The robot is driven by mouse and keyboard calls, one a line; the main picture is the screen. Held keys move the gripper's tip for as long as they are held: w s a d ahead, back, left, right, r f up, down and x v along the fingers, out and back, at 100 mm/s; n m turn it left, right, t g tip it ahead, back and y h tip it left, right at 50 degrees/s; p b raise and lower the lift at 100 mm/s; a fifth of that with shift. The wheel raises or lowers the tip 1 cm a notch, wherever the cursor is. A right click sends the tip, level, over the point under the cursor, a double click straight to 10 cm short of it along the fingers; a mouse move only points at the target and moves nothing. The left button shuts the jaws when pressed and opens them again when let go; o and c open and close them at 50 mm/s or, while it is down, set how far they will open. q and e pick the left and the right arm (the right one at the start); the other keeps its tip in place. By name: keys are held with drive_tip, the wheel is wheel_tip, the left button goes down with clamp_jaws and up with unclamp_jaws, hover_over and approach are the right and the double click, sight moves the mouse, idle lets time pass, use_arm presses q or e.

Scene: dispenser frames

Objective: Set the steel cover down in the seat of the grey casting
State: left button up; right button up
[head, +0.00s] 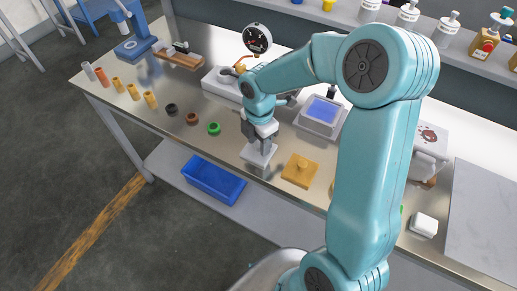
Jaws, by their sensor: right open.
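My right gripper (262,143) points down, open, directly over a pale grey square piece (257,160) near the front edge of the bench. Its fingers come down to that piece's top and hide part of it. From this view I cannot tell whether the piece is the grey casting alone or the casting with the steel cover in its seat. No separate steel cover is clear to see. A yellow square plate with a knob (299,171) lies just to the right. My left gripper is not in view.
A grey box with a blue top (320,115) and a dial gauge (257,39) stand behind the gripper. Several small rings, including a green one (214,128), lie to the left. A blue bin (214,180) is on the lower shelf. My right arm hides the bench's right part.

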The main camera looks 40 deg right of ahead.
drive_tip(key=shift+s, duration=0.2)
drive_tip(key=shift+w, duration=0.2)
clamp_jaws()
drive_tip(key=shift+s, duration=0.1)
